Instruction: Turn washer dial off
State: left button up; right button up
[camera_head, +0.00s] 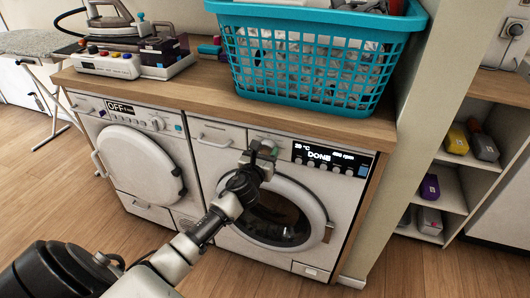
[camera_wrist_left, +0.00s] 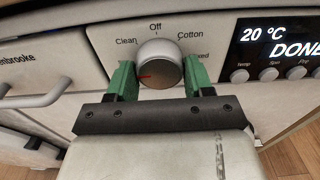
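The washer (camera_head: 285,205) stands under the counter at the right, with its round door shut and its display (camera_head: 320,157) reading "DONE". In the left wrist view the silver dial (camera_wrist_left: 160,62) sits below the label "Off", with "Clean" to its left and "Cotton" to its right. Its red mark points left and slightly down, not at "Off". My left gripper (camera_wrist_left: 160,80) has its green fingers on either side of the dial, seemingly touching it. In the head view the left gripper (camera_head: 262,150) hides the dial. My right gripper is not in view.
A dryer (camera_head: 140,165) with its display reading "OFF" stands left of the washer. A teal basket (camera_head: 310,65) and an iron (camera_head: 108,20) are on the wooden counter (camera_head: 200,97). Small buttons sit right of the dial. Open shelves (camera_head: 455,195) are at the right.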

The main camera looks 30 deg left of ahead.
pick_arm(q)
jog(key=shift+c, duration=0.7)
